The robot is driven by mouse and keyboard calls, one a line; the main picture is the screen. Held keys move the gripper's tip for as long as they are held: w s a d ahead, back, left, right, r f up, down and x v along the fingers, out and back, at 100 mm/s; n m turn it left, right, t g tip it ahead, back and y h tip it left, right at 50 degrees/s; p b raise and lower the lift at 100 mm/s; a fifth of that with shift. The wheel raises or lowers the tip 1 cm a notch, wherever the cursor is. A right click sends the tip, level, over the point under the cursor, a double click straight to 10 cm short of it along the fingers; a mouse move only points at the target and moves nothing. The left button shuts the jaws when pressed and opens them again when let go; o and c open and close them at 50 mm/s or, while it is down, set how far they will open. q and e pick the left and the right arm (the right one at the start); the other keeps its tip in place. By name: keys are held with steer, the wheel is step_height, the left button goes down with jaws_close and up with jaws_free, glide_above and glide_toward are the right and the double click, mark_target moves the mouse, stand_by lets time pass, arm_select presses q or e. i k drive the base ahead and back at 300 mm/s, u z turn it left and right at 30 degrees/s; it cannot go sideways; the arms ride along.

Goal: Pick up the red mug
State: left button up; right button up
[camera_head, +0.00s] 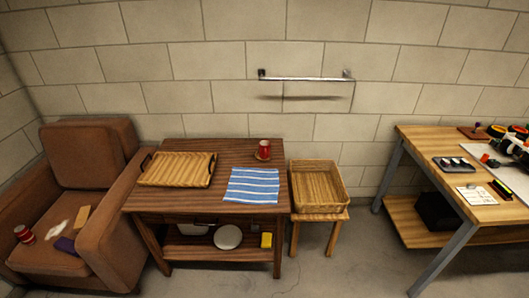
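A small red mug (264,149) stands upright at the back right of the dark wooden table (230,215). A small brownish disc (258,157), like a coaster or saucer, shows at its base. Another small red cup or can (23,234) with a pale band rests on the seat of the brown armchair (95,155) at the left; it is too small to tell which. Neither of my grippers is in view.
A wooden tray (178,181) and a blue-striped cloth (252,185) lie on the table. A wicker basket (342,194) sits on a stool to its right. A workbench (405,135) with tools stands at the right. Bare floor shows between stool and workbench.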

mark_target(264, 144)
steer(key=k, duration=0.5)
steer(key=z, duration=0.8)
steer(key=i, duration=1.2)
steer(key=z, duration=0.1)
